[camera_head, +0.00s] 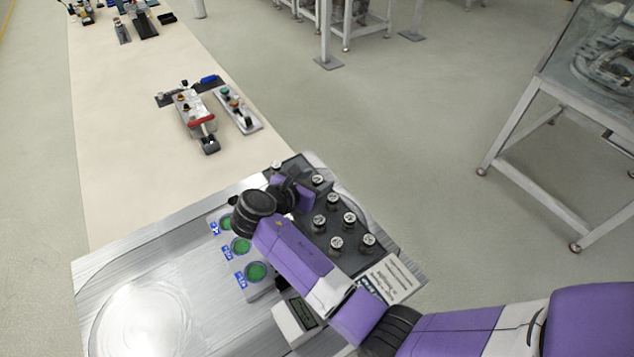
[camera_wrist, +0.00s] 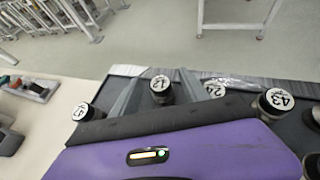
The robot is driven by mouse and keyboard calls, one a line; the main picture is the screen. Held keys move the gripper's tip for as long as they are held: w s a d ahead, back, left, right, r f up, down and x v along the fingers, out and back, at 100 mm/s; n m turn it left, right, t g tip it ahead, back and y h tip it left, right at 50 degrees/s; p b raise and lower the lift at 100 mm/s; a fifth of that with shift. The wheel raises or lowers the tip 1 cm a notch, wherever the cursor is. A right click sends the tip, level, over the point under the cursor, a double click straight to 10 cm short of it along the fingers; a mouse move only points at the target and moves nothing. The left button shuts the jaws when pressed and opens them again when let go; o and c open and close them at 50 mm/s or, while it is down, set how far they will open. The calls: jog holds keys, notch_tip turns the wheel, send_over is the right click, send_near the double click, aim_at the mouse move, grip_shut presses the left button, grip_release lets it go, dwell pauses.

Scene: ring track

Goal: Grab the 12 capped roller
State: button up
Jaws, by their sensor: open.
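In the wrist view, a roller with a white cap (camera_wrist: 160,84) that seems to read 12 stands upright on a dark tray. In the head view it is probably the capped roller (camera_head: 318,180) at the tray's far side. My gripper (camera_wrist: 159,76) is open, with one grey finger on each side of this roller; I cannot tell whether they touch it. In the head view my purple wrist hides the fingers. Other capped rollers stand close by: one reading 41 (camera_wrist: 81,111) at left, one reading 43 (camera_wrist: 278,99) at right, and a partly hidden one (camera_wrist: 215,88) between.
Several more capped rollers (camera_head: 336,244) stand nearer on the tray. Green round buttons (camera_head: 256,271) sit on a panel left of my arm. Tools and fixtures (camera_head: 198,112) lie on the cream table beyond. A white-framed stand (camera_head: 520,130) is at right, across open floor.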

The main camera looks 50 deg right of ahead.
jog(key=shift+d+f, duration=0.2)
jog(key=shift+d, duration=0.2)
grip_shut()
jog(key=shift+r, duration=0.15)
